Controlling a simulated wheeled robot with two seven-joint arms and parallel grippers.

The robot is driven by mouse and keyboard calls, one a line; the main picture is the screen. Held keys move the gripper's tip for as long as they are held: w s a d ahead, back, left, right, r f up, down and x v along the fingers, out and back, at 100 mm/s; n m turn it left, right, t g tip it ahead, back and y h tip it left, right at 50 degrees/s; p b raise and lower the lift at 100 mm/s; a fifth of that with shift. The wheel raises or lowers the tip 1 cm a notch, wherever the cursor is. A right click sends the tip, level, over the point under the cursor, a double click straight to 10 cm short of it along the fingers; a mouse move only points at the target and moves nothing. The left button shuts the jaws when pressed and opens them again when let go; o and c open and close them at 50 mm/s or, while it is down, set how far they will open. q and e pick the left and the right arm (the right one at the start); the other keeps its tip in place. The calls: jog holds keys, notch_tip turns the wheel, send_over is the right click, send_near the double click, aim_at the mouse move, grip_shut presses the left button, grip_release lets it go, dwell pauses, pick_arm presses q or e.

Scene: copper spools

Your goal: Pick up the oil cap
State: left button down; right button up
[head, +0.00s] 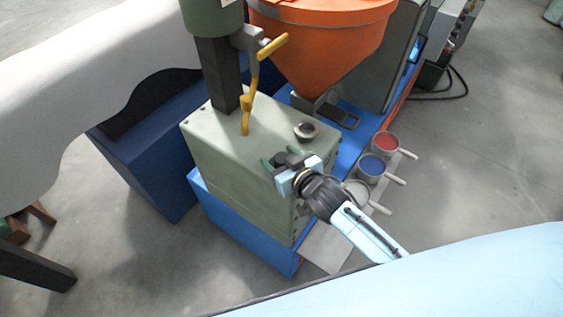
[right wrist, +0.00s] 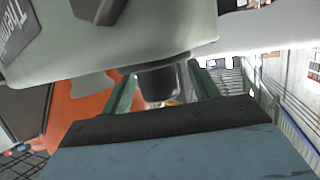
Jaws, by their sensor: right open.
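A small round dark piece with a pale metal rim, which looks like the oil cap (head: 306,131), sits on top of the pale green machine box (head: 212,130), near its right edge in the head view. My right gripper (head: 280,157) is at the near edge of the box top, below and left of that piece in the picture. Its green fingers are apart. In the right wrist view, a dark flanged cylinder (right wrist: 158,82) shows between the open fingers (right wrist: 160,90); I cannot tell whether it is the cap, or whether the fingers touch it. My left gripper is out of view.
A black column (head: 218,75) and yellow handles (head: 247,105) rise from the box. An orange hopper (head: 320,40) stands behind. Pans with red (head: 386,142) and blue (head: 371,167) contents stand right of the box. Grey floor (head: 470,170) is clear farther right.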

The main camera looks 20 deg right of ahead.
jog(key=shift+w+a+f, duration=0.2)
jog(key=shift+w+f, duration=0.05)
jog(key=shift+w, duration=0.35)
jog(key=c, duration=1.1)
